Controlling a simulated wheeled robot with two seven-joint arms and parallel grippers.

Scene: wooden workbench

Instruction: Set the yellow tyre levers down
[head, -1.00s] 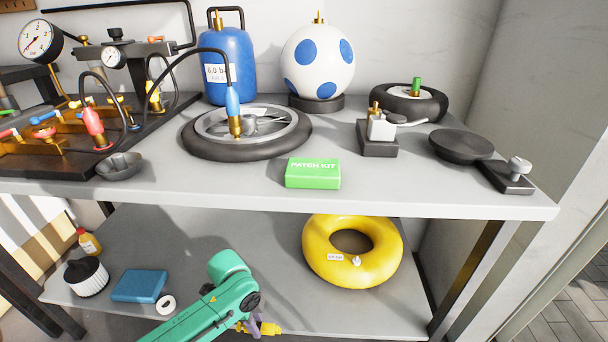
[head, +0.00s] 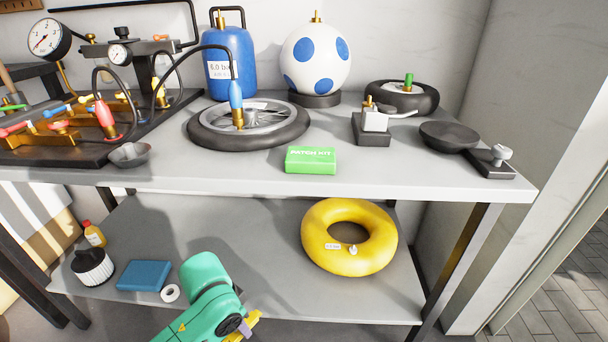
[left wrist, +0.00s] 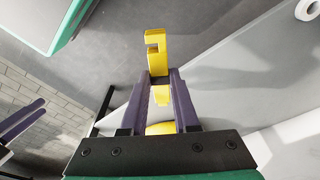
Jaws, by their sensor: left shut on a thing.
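The yellow tyre levers (left wrist: 156,50) are in my left gripper (left wrist: 160,84), between its purple fingers, with a notched end sticking out past the fingertips in the left wrist view. More yellow shows between the fingers nearer the palm. In the head view the left gripper (head: 246,326) is low, in front of the lower shelf, mostly hidden behind my green arm; a bit of the yellow levers (head: 254,315) shows beside it. Part of my right gripper (left wrist: 24,120) shows at the left edge of the left wrist view; its finger gap is unclear.
The lower shelf (head: 260,240) holds a yellow ring (head: 318,245), blue box (head: 144,275), tape roll (head: 170,293), dark-capped white jar (head: 94,268) and small bottle (head: 94,234). Its middle is bare. The upper bench (head: 230,175) holds a green patch kit (head: 311,160) and a wheel (head: 205,137).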

